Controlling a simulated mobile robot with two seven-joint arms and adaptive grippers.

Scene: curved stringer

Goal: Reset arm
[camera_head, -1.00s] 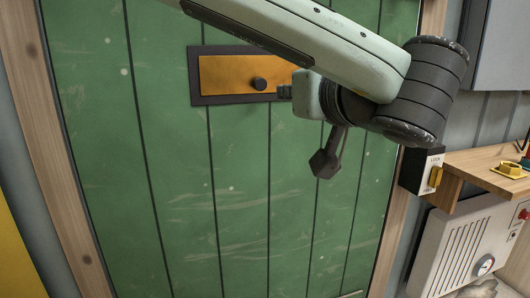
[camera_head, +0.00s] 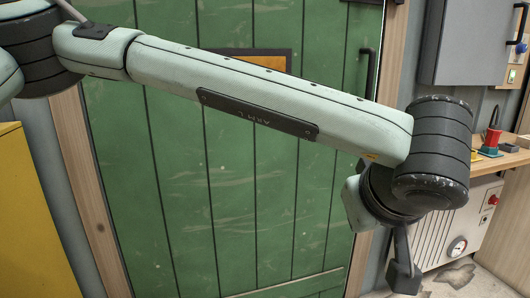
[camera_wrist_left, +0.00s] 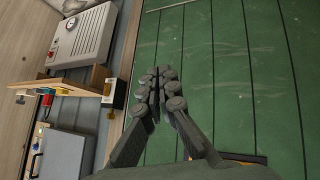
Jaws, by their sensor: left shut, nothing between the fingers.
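My left arm crosses the head view from the upper left to the right, in front of the green plank door (camera_head: 230,190). My left gripper (camera_wrist_left: 160,92) shows in the wrist view with its dark fingers together and nothing between them. It points toward the green door, which also fills the right of the wrist view (camera_wrist_left: 225,60); I cannot tell the gap between them. In the head view the fingers are not visible behind my wrist. My right gripper is in neither view.
A grey cabinet (camera_head: 465,40) hangs at upper right. Below it are a wooden shelf (camera_head: 492,163) with a red-and-black item (camera_head: 491,141) and a white unit with a gauge (camera_head: 435,242). A yellow panel (camera_head: 35,220) stands at left.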

